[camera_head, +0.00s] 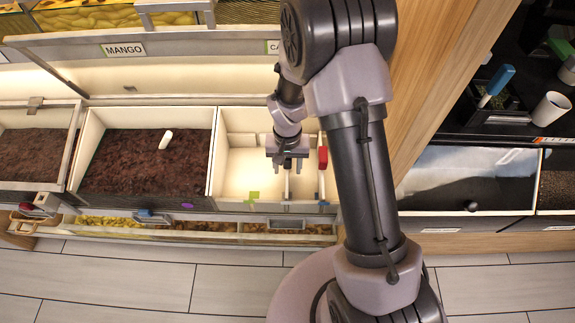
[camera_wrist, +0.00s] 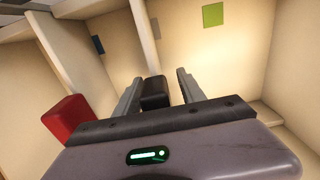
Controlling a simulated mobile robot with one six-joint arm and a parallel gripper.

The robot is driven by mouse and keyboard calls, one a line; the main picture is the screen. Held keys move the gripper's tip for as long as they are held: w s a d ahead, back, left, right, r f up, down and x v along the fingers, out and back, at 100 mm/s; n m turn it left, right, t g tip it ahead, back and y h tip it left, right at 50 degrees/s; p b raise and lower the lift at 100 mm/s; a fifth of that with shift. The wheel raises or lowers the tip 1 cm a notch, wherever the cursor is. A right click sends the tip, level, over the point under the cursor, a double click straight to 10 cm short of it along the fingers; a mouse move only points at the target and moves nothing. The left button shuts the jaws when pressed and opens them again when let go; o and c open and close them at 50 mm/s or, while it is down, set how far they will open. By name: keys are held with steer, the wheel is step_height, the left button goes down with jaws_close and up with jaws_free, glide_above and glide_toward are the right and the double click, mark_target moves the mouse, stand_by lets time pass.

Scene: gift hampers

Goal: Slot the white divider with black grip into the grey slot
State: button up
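The white divider (camera_wrist: 145,38) runs up from its black grip (camera_wrist: 154,93) in the wrist view. In the head view it stands as a thin upright panel (camera_head: 287,188) inside a pale bin (camera_head: 235,165). My gripper (camera_head: 287,165) is above it, pointing down. In the wrist view my fingers (camera_wrist: 160,88) stand on either side of the black grip. A gap shows at the right finger; the left finger looks close to the grip or touching it.
A red-gripped divider (camera_head: 322,158) stands just right of my gripper; its red grip (camera_wrist: 70,118) is at the wrist view's left. A dark-filled bin (camera_head: 140,170) with a white scoop adjoins on the left.

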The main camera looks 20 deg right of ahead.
step_height(320, 180, up, 17)
steer(key=p, duration=0.7)
steer(key=shift+r+p, duration=0.2)
steer(key=shift+p, duration=0.2)
